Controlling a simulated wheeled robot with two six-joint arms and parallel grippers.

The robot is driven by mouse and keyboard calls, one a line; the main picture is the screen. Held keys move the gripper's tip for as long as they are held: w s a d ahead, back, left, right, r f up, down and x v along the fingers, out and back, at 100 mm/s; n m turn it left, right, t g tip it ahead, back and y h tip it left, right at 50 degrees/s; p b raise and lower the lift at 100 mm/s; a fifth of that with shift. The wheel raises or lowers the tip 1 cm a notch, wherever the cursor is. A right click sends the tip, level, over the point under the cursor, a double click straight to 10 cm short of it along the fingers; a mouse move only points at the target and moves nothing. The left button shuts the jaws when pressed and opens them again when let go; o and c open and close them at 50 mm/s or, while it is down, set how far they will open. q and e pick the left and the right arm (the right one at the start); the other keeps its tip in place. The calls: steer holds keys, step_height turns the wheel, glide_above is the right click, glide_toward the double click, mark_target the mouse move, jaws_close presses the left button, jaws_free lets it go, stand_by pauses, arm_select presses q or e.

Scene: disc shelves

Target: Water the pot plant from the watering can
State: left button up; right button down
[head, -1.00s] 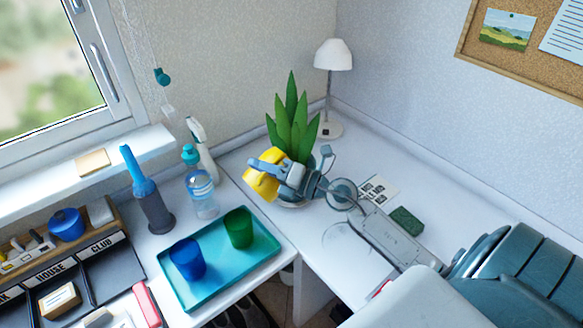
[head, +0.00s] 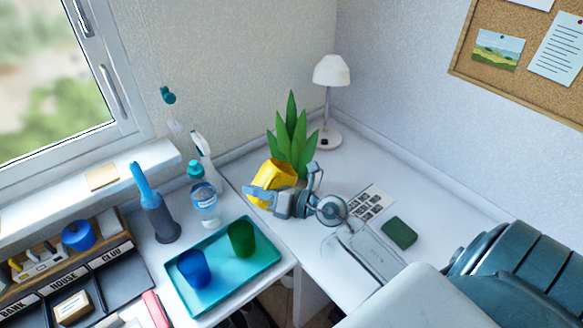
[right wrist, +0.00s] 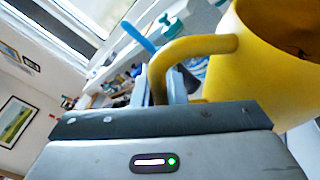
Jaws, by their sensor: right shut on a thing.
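The yellow watering can (head: 279,172) is at my right gripper (head: 272,197), in front of the pot plant (head: 292,135). The right gripper is shut on the can's handle, which also shows in the right wrist view (right wrist: 195,45). The can looks tilted there, and its open top faces the upper right. I cannot see its spout. The plant's green leaves stand upright behind the can. Its pot is hidden by the can and my gripper. My left gripper is not in view.
A teal tray (head: 262,268) with a blue cup (head: 193,269) and a green cup (head: 241,239) lies to the left. A spray bottle (head: 204,200) stands behind it. A white lamp (head: 331,72) stands in the back corner. A green block (head: 399,233) lies on the right desk.

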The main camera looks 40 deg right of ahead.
steer(key=shift+s+a+f+n+h, duration=0.1)
steer(key=shift+a+f+n+h, duration=0.1)
steer(key=shift+a+f+n, duration=0.3)
steer(key=shift+s+a+f+n+h, duration=0.1)
steer(key=shift+a+f+h, duration=0.15)
steer(key=shift+f, duration=0.4)
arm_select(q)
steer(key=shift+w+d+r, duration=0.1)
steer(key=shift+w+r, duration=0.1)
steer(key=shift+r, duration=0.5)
arm_select(e)
steer(key=shift+w+a+f+n+g, duration=0.3)
steer(key=shift+a+f, duration=0.1)
steer(key=shift+f, duration=0.25)
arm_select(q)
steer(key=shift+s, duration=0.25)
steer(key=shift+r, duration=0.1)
arm_select(e)
steer(key=shift+f, duration=0.1)
